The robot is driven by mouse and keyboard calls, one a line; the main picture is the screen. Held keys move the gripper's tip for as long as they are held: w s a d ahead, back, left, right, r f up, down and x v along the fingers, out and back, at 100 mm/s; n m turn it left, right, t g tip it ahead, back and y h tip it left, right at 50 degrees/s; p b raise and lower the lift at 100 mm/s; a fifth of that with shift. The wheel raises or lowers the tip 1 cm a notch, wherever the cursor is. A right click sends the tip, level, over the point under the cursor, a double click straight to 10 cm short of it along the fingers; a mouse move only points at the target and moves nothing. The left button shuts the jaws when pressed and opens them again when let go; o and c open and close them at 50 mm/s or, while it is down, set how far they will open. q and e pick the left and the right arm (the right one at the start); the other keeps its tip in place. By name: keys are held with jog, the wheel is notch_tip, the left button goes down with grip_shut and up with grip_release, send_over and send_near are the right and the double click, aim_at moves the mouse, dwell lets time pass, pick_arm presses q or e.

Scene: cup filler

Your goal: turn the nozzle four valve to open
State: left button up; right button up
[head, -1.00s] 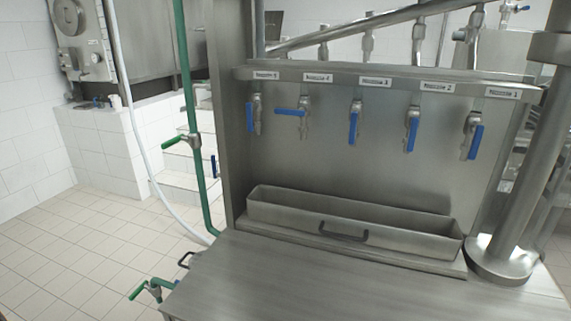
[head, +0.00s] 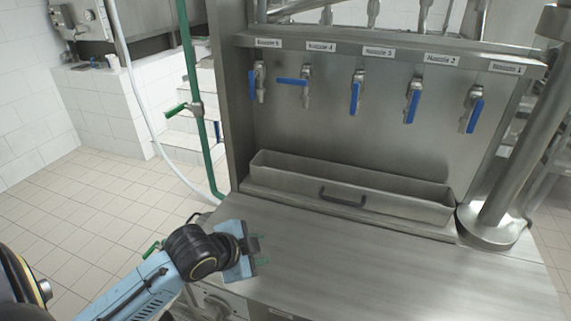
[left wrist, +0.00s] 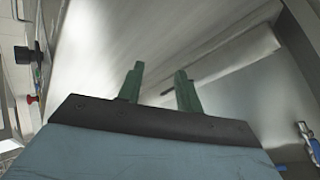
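The nozzle four valve has a blue handle (head: 292,81) that points sideways to the left, below the label "Nozzle 4" (head: 321,47). The blue handles of the other valves hang down. My left gripper (head: 262,250) is over the left part of the steel worktop, below and in front of the valves and well apart from them. In the left wrist view its two green fingers (left wrist: 159,88) stand apart with nothing between them. My right gripper is not in view.
A steel drip trough (head: 345,190) with a black handle runs below the nozzles. A thick steel post (head: 525,130) stands at the right. A green pipe with a valve (head: 195,107) and a white hose stand left of the machine. The worktop (head: 390,270) is clear.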

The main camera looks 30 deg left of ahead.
pick_arm(q)
jog(key=w+a+r+m+t, duration=0.25)
jog(key=w+a+r, duration=0.2)
jog(key=r, duration=0.35)
jog(key=w+a+r+m+t, duration=0.2)
jog(key=w+a+r+m, duration=0.2)
jog(key=w+r, duration=0.25)
jog(key=m+t+h, duration=0.2)
jog(key=m+t, duration=0.1)
jog(key=t, duration=0.1)
send_near(284, 81)
jog(key=w+p, duration=0.1)
jog(key=w, duration=0.2)
jog(key=w+d+p, duration=0.1)
jog(key=w, duration=0.2)
jog(key=w+p, duration=0.1)
jog(key=w, duration=0.2)
jog(key=shift+w+d+r, duration=0.1)
jog(key=shift+w+d, duration=0.1)
jog(key=shift+d, duration=0.05)
jog(key=shift+w+d+p, duration=0.1)
jog(key=shift+w+p, duration=0.2)
jog(key=shift+w, duration=0.25)
grip_shut()
